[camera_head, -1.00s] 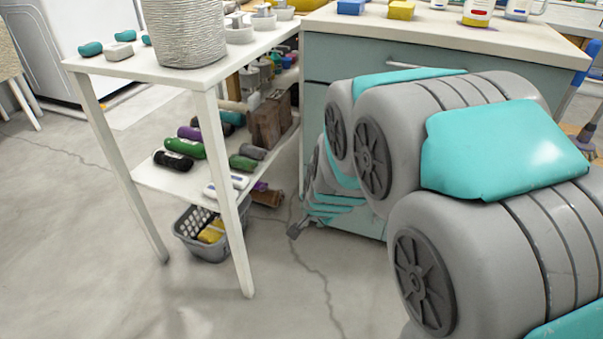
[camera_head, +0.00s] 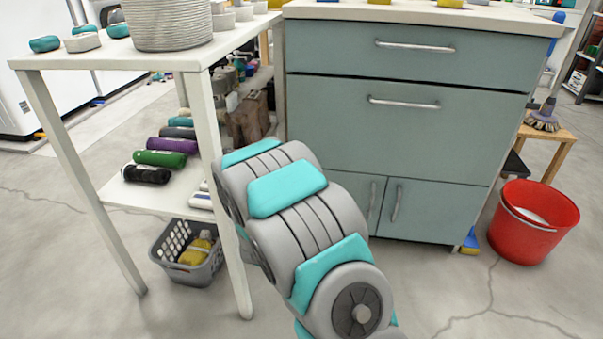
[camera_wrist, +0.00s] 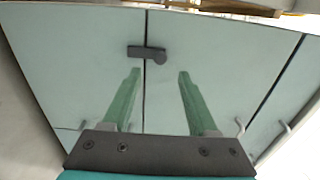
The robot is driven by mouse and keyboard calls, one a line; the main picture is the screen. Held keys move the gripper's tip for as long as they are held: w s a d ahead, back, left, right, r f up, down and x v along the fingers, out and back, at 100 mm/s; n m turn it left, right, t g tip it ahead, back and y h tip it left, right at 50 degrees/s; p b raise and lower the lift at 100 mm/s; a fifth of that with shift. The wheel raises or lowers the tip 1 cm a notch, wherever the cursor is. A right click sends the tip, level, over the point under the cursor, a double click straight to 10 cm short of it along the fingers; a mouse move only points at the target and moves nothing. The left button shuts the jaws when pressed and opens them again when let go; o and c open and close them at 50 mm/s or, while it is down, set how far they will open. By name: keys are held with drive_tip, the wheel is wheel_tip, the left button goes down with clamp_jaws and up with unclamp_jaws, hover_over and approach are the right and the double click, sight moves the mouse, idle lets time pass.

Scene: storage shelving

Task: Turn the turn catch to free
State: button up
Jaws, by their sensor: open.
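In the wrist view, the turn catch (camera_wrist: 147,52) is a small dark bar with a rounded right end. It lies level across the vertical seam between two pale teal panels (camera_wrist: 85,70). My gripper (camera_wrist: 159,74) has two green fingers, spread apart with nothing between them. Its fingertips appear just below the catch in the picture, one on each side of the seam; whether they touch the panels I cannot tell. In the head view, the teal cabinet (camera_head: 345,125) stands at the centre, with my arm in front of its lower left. The catch and gripper are not visible there.
A white shelf table (camera_head: 105,62) with bottles on its lower shelf stands left of the cabinet, close to my arm. A grey basket (camera_head: 190,272) sits under it. A red bucket (camera_head: 520,245) stands right of the cabinet. The right foreground floor is clear.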

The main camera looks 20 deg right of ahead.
drive_tip(key=x, duration=0.7)
drive_tip(key=shift+w+d+b, duration=0.15)
drive_tip(key=shift+w+b, duration=0.1)
drive_tip(key=shift+b, duration=0.1)
clamp_jaws()
idle(0.4)
